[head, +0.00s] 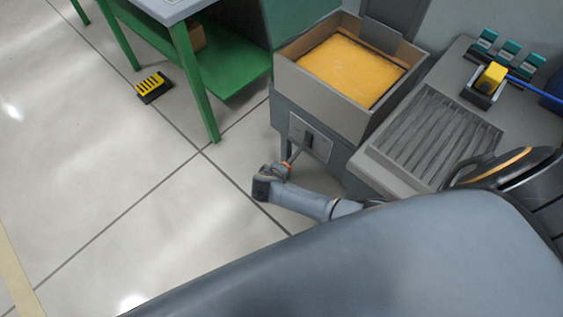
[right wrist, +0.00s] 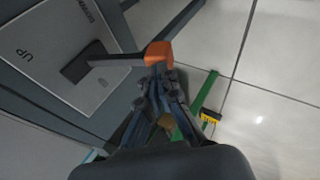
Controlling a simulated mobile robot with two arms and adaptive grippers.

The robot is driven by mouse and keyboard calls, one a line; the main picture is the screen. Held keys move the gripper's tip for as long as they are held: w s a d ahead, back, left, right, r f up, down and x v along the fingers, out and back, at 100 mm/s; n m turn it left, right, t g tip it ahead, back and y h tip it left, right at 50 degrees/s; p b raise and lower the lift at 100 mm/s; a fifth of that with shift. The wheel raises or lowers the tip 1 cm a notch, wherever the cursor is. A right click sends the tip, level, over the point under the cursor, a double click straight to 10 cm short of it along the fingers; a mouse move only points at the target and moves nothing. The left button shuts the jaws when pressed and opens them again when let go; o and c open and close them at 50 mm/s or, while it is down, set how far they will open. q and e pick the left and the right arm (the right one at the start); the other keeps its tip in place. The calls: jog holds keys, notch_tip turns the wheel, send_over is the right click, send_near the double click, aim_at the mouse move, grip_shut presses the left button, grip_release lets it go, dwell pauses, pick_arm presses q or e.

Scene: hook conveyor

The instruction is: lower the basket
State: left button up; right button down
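A grey box (head: 329,103), which seems to be the basket, holds a flat orange-yellow mass and sits on a grey stand. A panel (head: 323,149) with a dark lever is on the stand's front. In the right wrist view the panel (right wrist: 30,62) bears the word UP and a second, less legible label. The lever (right wrist: 118,61) sticks out from it, with an orange end. My right gripper (right wrist: 158,70) has its fingers together at this orange end and appears shut on it. It also shows in the head view (head: 284,168). My left gripper is out of view.
A grey slatted surface (head: 425,140) adjoins the box on the right. A yellow device (head: 490,77) and teal blocks lie beyond it. A green-framed table (head: 195,85) stands left, with a yellow-black item (head: 153,87) on the floor.

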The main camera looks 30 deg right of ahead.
pick_arm(q)
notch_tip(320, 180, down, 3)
jog(key=shift+b, duration=1.2)
pick_arm(e)
jog(key=f, duration=0.3)
jog(key=shift+d+f, duration=0.35)
jog(key=shift+d, duration=0.1)
